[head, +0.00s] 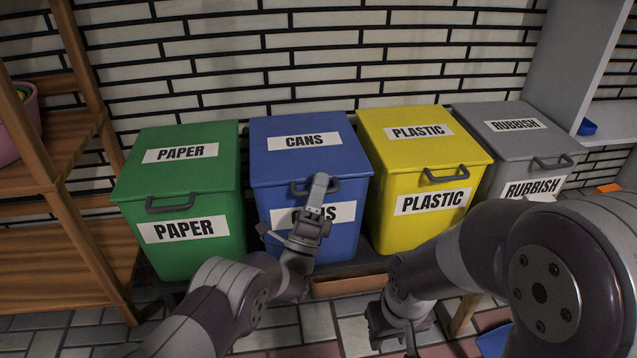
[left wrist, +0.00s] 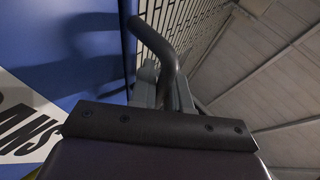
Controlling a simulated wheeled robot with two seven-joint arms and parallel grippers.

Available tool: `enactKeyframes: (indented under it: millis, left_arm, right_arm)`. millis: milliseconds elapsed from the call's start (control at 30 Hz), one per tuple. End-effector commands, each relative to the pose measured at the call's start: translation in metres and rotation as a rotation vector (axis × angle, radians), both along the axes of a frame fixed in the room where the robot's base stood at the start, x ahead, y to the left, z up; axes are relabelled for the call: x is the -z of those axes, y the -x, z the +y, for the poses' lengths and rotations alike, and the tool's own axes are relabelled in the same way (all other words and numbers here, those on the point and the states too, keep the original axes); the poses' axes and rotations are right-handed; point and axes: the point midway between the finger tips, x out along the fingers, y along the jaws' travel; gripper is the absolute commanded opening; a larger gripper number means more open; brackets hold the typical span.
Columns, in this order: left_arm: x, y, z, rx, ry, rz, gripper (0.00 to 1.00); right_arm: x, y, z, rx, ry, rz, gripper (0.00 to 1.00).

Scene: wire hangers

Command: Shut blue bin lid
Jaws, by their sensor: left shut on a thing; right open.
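The blue bin (head: 350,225), labelled CANS, stands second from the left. Its blue lid (head: 270,150) lies flat across the top, with no visible gap. A dark handle (head: 357,187) is at the lid's front edge, partly hidden by my left gripper (head: 317,188). My left gripper is shut on this handle; the curved bar (left wrist: 154,40) runs between the fingers in the left wrist view. My right gripper (head: 397,335) is low in front of the yellow bin, open, apart from the bins and partly hidden by its own arm.
A green PAPER bin (head: 180,180) stands left of the blue one; a yellow PLASTIC bin (head: 415,150) and a grey RUBBISH bin (head: 513,135) stand to its right. Their lids lie flat. A wooden shelf (head: 50,190) is at the left, and a brick wall (head: 300,60) is behind.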

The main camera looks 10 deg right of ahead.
Motion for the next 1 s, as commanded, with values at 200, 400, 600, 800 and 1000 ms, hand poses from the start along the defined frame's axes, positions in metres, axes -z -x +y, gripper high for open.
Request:
enactKeyframes:
  millis: [200,400,600,800,1000]
  left_arm:
    - [0.003,0.005,-0.004,0.015,-0.001,-0.006,0.00]
    - [0.003,0.005,-0.004,0.014,-0.002,-0.005,0.00]
    - [0.003,0.004,-0.003,0.010,-0.001,-0.004,0.38]
    - [0.003,0.004,-0.001,0.007,-0.001,-0.003,0.38]
    - [0.020,0.022,0.011,0.006,-0.003,0.002,0.38]
  right_arm:
    - [0.001,0.000,0.000,0.000,0.000,0.000,0.43]
    - [0.001,0.000,0.000,0.000,0.000,0.000,0.43]
    - [0.001,0.000,0.000,0.000,0.000,0.000,0.43]
    - [-0.001,0.000,0.000,0.000,0.000,0.000,0.43]
    - [-0.020,0.000,0.000,0.000,0.000,0.000,0.43]
